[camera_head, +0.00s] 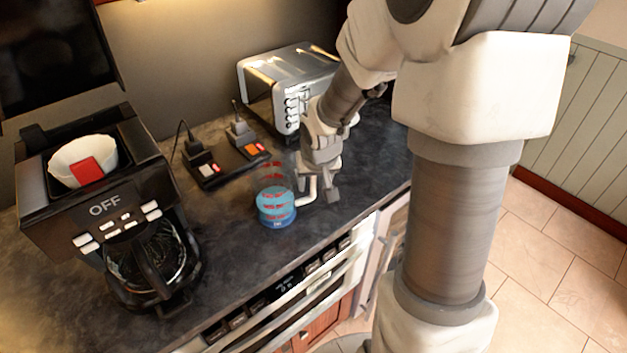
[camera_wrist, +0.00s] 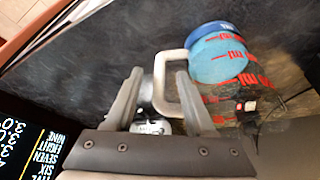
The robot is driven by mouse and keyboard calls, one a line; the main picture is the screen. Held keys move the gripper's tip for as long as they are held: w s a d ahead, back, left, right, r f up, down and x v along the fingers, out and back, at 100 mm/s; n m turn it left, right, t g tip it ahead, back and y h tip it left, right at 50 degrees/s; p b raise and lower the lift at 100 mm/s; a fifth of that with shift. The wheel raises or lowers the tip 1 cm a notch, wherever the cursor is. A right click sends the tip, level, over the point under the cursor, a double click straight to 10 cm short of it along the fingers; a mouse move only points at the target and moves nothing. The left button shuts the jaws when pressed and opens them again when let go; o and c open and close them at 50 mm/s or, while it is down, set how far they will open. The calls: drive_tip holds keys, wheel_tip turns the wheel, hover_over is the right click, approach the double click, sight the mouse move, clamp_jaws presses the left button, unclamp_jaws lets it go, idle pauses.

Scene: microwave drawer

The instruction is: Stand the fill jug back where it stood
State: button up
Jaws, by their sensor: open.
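The fill jug (camera_head: 275,208) stands upright on the dark countertop, near its front edge. It has a clear upper part with red marks, a blue lower part and a white handle on its right. In the wrist view the jug (camera_wrist: 217,58) is at upper right. My gripper (camera_head: 319,190) is low over the counter at the handle side. In the wrist view my gripper (camera_wrist: 160,76) is open, with the handle's outer bar between its fingers. I cannot tell whether either finger touches the handle.
A coffee maker (camera_head: 100,205) marked OFF, with a glass carafe (camera_head: 150,262), stands at left. A power strip (camera_head: 228,164) with two plugs lies behind the jug. A toaster (camera_head: 285,85) stands at the back. An oven front (camera_head: 300,290) is below the counter edge.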

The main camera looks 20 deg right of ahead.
drive_tip(key=p+v, duration=1.2)
drive_tip(key=v, duration=0.3)
drive_tip(key=shift+r+p, duration=0.25)
drive_tip(key=shift+p, duration=0.05)
drive_tip(key=shift+a+r, duration=0.1)
drive_tip(key=s+a+r+n+b, duration=0.1)
drive_tip(key=s+a+r+b, duration=0.1)
drive_tip(key=s+r, duration=0.3)
drive_tip(key=s+a+r+n+t+b, duration=0.1)
drive_tip(key=s+a+r+b, duration=0.2)
drive_tip(key=s+r, duration=0.3)
drive_tip(key=s, duration=0.3)
drive_tip(key=shift+s+a+y+b, duration=0.2)
drive_tip(key=shift+a+y+b, duration=0.05)
drive_tip(key=shift+y+b, duration=0.15)
drive_tip(key=shift+a+n, duration=0.15)
drive_tip(key=shift+n, duration=0.15)
